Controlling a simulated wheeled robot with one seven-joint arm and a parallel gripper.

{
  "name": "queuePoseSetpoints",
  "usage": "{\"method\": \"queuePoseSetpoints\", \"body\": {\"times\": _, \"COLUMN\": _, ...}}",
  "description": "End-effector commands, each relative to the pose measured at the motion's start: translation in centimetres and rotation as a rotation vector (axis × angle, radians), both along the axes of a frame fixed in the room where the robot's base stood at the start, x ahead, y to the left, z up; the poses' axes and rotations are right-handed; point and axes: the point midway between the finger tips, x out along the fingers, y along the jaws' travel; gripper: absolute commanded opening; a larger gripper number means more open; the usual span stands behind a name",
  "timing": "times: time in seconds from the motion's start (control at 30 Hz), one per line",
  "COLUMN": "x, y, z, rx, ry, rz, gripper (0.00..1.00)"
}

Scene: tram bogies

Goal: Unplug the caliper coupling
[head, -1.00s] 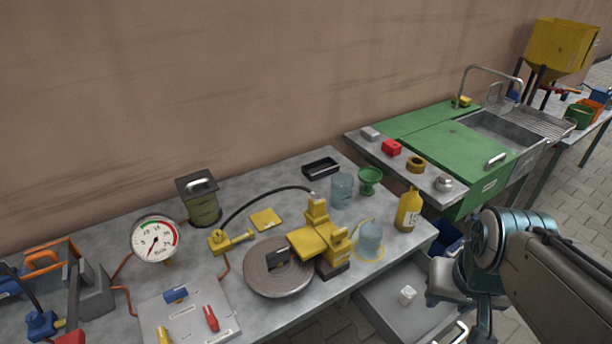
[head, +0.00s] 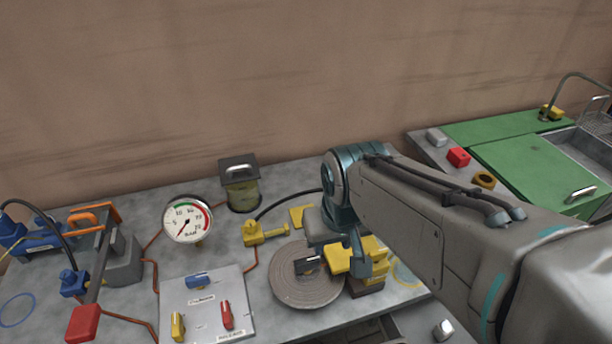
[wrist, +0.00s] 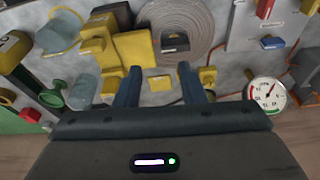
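The yellow coupling (head: 262,233) sits on the bench at the end of a black hose (head: 290,199), right of the pressure gauge. In the wrist view a yellow piece that looks like it (wrist: 208,76) shows just beyond my right finger, partly hidden by it. The yellow caliper (head: 368,258) stands beside the grey brake disc (head: 307,283), partly hidden by my arm. My gripper (wrist: 158,69) is open and empty above the bench. A flat yellow plate (wrist: 160,83) shows between its fingers, apparently below them. I cannot tell the hose's far end.
The pressure gauge (head: 188,219), a dark-lidded canister (head: 239,186) and a panel with coloured levers (head: 207,303) surround the coupling. A blue coupling (head: 73,283) with another black hose is at left. The wall closes off the back; a green-topped sink unit (head: 530,165) is right.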

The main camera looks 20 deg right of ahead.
Motion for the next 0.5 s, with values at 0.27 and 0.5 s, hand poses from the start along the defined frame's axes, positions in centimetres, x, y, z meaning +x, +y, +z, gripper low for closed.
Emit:
{"method": "queuePoseSetpoints", "body": {"times": 0.27, "x": -0.01, "y": -0.01, "z": 0.01, "rx": 0.000, "ry": 0.000, "rz": 0.000, "gripper": 0.36}}
{"method": "queuePoseSetpoints", "body": {"times": 0.5, "x": 0.28, "y": -0.18, "z": 0.23, "rx": 0.005, "ry": 0.005, "rz": -0.028, "gripper": 0.55}}
